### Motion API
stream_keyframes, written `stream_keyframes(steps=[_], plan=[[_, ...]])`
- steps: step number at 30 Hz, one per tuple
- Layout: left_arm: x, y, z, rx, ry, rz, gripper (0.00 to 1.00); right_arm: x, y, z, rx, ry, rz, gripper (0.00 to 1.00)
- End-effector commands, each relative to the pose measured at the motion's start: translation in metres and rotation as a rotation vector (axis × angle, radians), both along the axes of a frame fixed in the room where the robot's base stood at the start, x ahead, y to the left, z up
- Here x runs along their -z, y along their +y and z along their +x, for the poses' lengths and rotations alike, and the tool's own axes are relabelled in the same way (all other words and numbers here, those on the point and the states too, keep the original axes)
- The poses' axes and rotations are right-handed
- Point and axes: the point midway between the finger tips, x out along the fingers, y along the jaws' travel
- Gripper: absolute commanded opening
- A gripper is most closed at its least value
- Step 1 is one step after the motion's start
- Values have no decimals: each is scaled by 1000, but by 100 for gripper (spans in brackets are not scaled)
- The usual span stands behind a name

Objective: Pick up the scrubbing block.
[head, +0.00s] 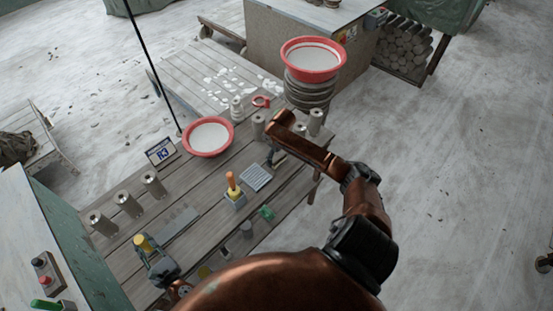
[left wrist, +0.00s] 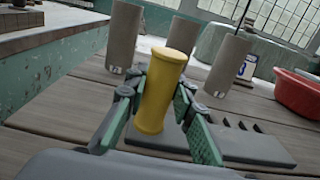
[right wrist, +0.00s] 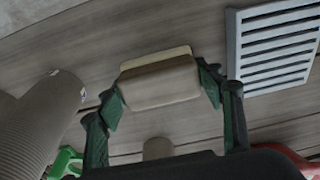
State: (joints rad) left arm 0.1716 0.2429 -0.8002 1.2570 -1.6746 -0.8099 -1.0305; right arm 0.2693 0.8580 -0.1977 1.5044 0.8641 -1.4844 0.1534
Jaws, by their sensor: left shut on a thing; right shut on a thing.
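The scrubbing block (right wrist: 160,85), a beige rounded block with a paler layer along its far edge, is between the fingers of my right gripper (right wrist: 162,90). That gripper is shut on it, a finger at each end. I cannot tell whether the block touches the table. In the head view my right gripper (head: 276,156) is by the slatted rack, and the block is hard to make out there. My left gripper (left wrist: 155,105) is shut on an upright yellow cylinder (left wrist: 160,85), which also shows in the head view (head: 143,243) at the table's near left.
The slatted grey rack (right wrist: 275,45) lies right of the block. A grey ribbed cylinder (right wrist: 42,120) stands left. On the plank table (head: 185,185) are a red-rimmed bowl (head: 208,136), an orange-handled tool (head: 233,185), a grey slab (left wrist: 235,140) and several grey cylinders.

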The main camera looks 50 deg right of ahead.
Motion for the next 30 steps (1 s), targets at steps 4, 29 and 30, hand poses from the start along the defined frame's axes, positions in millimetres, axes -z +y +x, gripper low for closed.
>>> stream_keyframes(steps=[4, 29, 30], plan=[[0, 0, 0, 0, 0, 0, 0, 0, 0, 0, 0, 0, 0, 32], [0, 0, 0, 0, 0, 0, 0, -100, 0, 0, 0, 0, 0, 32], [0, 0, 0, 0, 0, 0, 0, -100, 0, 0, 1, 0, 0, 32]])
